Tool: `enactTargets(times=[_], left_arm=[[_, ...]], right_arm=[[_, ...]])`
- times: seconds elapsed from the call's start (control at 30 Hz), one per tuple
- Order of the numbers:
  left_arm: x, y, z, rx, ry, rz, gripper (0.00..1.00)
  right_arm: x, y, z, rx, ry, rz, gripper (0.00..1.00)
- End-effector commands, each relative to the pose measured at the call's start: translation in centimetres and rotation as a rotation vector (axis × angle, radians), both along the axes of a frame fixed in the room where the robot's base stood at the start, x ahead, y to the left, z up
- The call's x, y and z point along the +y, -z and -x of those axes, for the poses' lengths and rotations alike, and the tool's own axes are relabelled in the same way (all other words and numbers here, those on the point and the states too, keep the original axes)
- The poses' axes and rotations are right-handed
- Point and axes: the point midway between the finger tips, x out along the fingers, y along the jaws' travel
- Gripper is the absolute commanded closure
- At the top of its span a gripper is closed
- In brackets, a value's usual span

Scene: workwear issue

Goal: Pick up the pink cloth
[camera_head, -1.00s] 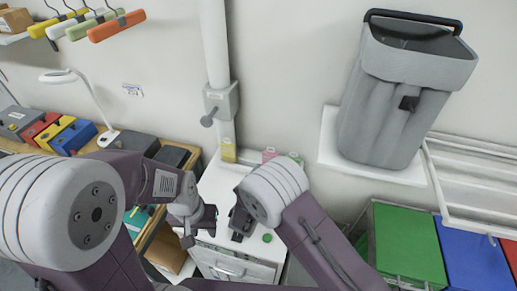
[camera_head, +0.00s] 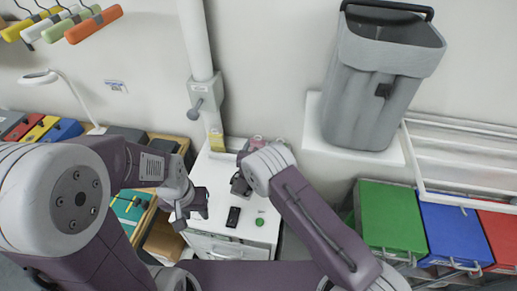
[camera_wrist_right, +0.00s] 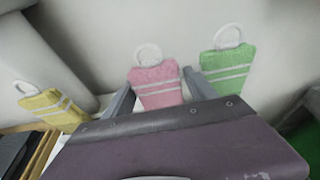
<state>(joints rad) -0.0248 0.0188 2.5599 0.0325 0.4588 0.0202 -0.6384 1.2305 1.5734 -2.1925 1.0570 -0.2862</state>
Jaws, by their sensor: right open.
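The pink cloth (camera_wrist_right: 157,84) hangs by a pale ring against the wall, with pale stripes across it. In the head view it shows small (camera_head: 258,141) above the back of the white cabinet, partly covered by my right arm. My right gripper (camera_wrist_right: 159,82) is open, its two fingers on either side of the pink cloth's lower part in the wrist picture; I cannot tell whether they touch it. In the head view the right gripper (camera_head: 240,184) is over the cabinet top. My left gripper (camera_head: 199,204) is at the cabinet's left side; its jaws are unclear.
A yellow cloth (camera_wrist_right: 52,110) hangs left of the pink one and a green cloth (camera_wrist_right: 228,68) right of it. A black object (camera_head: 233,217) and green disc (camera_head: 260,222) lie on the white cabinet (camera_head: 262,205). A grey bin (camera_head: 370,105) stands right.

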Motion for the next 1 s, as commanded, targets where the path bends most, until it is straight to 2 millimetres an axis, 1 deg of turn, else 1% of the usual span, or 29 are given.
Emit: enactTargets(times=[0.17, 0.27, 0.3, 0.33, 0.57, 0.67, 0.77, 1.0], left_arm=[[0.0, 0.1, 0.0, 0.000, 0.000, 0.000, 0.64], [0.0, 0.1, 0.0, 0.000, 0.000, 0.000, 0.64], [0.0, 0.1, 0.0, 0.000, 0.000, 0.000, 0.64], [0.0, 0.1, 0.0, 0.000, 0.000, 0.000, 0.64], [0.0, 0.1, 0.0, 0.000, 0.000, 0.000, 0.64], [0.0, 0.2, 0.0, 0.000, 0.000, 0.000, 0.64], [0.0, 0.5, 0.0, 0.000, 0.000, 0.000, 0.64], [0.0, 1.5, 0.0, 0.000, 0.000, 0.000, 0.64]], right_arm=[[0.0, 0.1, -0.1, 0.000, -0.001, 0.000, 0.35], [0.0, 0.0, 0.0, 0.000, 0.000, 0.000, 0.60], [0.0, 0.0, 0.0, 0.000, 0.000, 0.000, 0.71], [0.0, 0.0, 0.0, 0.000, 0.000, 0.000, 0.78], [0.0, 0.0, 0.0, -0.001, 0.000, -0.001, 0.78], [0.0, -0.5, -0.1, -0.002, 0.001, -0.001, 0.78], [0.0, -1.7, -0.1, -0.005, 0.001, -0.003, 0.78], [0.0, -6.0, -0.1, -0.005, 0.001, -0.004, 0.78]])
